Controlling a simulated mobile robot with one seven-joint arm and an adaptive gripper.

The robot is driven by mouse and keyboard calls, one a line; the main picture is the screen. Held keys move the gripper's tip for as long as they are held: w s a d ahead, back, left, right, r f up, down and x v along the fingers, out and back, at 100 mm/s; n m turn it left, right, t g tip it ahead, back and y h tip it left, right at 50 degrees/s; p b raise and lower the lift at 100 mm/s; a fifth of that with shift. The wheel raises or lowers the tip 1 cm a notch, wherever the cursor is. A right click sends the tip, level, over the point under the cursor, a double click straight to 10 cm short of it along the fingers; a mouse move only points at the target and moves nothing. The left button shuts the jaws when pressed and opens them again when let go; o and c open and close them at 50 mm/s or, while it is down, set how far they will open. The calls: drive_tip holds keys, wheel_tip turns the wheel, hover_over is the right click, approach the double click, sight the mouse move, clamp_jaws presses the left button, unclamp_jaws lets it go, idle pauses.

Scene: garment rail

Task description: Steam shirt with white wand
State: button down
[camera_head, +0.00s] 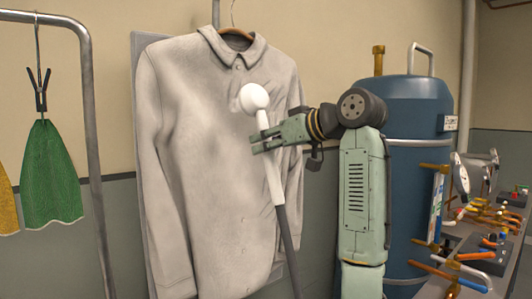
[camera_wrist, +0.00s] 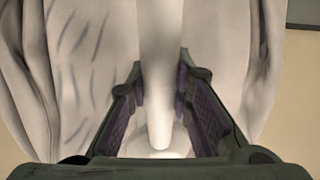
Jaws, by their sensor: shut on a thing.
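A light grey long-sleeved shirt (camera_head: 195,130) hangs on a hanger in front of a flat grey board. Dark crease marks show on its cloth in the wrist view (camera_wrist: 85,60). My gripper (camera_head: 258,143) is in front of the shirt's right half, shut on the white wand (camera_head: 268,150). The wand is nearly upright, its round white head (camera_head: 253,98) above the gripper and close to the shirt's chest; I cannot tell whether it touches. A grey hose runs down from its lower end. In the wrist view the wand (camera_wrist: 160,70) lies between my two fingers.
A blue tank (camera_head: 405,125) stands behind my arm at the right. A bench (camera_head: 455,270) with valves, gauges and tools is at the lower right. A metal rail (camera_head: 92,130) stands at the left, with a green cloth (camera_head: 50,178) clipped up beside a yellow one.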

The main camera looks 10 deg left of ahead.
sight(266, 125)
drive_tip(key=shift+r, duration=2)
drive_tip(key=shift+w+d, duration=3.4)
drive_tip(key=shift+d, duration=0.15)
wheel_tip(266, 125, down, 37)
drive_tip(key=b, duration=2.4)
drive_tip(key=shift+w+d+f+b, duration=0.2)
drive_tip(key=shift+w+d+b, duration=0.05)
drive_tip(key=shift+d+b, duration=0.15)
